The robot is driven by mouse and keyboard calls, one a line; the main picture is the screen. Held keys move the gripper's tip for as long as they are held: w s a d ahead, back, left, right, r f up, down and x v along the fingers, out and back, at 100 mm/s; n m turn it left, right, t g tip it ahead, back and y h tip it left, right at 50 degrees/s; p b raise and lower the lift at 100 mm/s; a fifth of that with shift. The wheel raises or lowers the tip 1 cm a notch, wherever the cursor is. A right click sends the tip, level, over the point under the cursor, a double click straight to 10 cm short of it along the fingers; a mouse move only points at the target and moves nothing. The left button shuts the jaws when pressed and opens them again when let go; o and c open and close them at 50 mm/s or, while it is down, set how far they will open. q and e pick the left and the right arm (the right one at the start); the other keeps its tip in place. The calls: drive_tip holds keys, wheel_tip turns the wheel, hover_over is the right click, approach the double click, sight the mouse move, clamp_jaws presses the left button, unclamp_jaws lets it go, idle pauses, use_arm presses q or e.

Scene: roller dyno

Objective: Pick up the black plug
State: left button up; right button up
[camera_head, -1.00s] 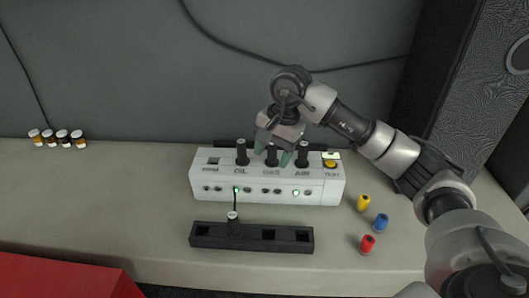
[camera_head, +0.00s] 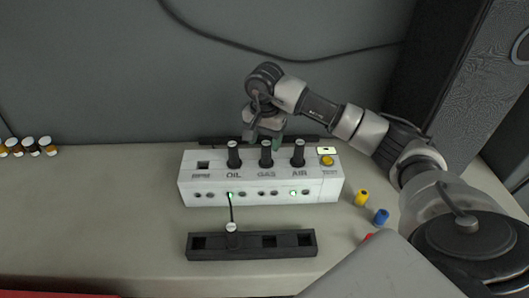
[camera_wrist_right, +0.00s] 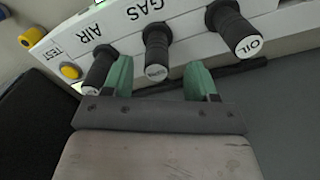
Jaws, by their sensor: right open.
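A small black plug (camera_head: 232,240) with a pale top stands upright in the left part of a black slotted block (camera_head: 287,253) in front of the white panel box. A thin dark cable runs from its top to the panel front. My right gripper (camera_head: 264,141) has green fingers, open and empty. It is above and behind the panel, near the middle black handle marked GAS (camera_head: 266,153). In the right wrist view the two fingers (camera_wrist_right: 160,80) are apart, with the GAS handle (camera_wrist_right: 156,48) ahead between them. My left gripper is out of view.
The white panel box (camera_head: 215,185) also carries handles OIL (camera_head: 234,154) and AIR (camera_head: 298,153) and a yellow button (camera_head: 327,160). Yellow (camera_head: 361,198) and blue (camera_head: 381,216) pieces lie right of it; a red one (camera_head: 367,237) is partly hidden. Small jars (camera_head: 30,146) stand far left.

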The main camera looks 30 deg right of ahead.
sight(266, 156)
wheel_tip(266, 156, down, 3)
drive_tip(key=shift+s+d+r+p, duration=0.1)
drive_tip(key=shift+d+r+p, duration=0.1)
drive_tip(key=shift+p, duration=0.3)
drive_tip(key=shift+d+f, duration=0.1)
drive_tip(key=shift+f, duration=0.45)
drive_tip(key=c, duration=0.9)
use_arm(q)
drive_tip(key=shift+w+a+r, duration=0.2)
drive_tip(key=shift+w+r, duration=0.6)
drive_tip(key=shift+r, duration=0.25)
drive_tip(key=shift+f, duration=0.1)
use_arm(e)
drive_tip(key=shift+r, duration=0.15)
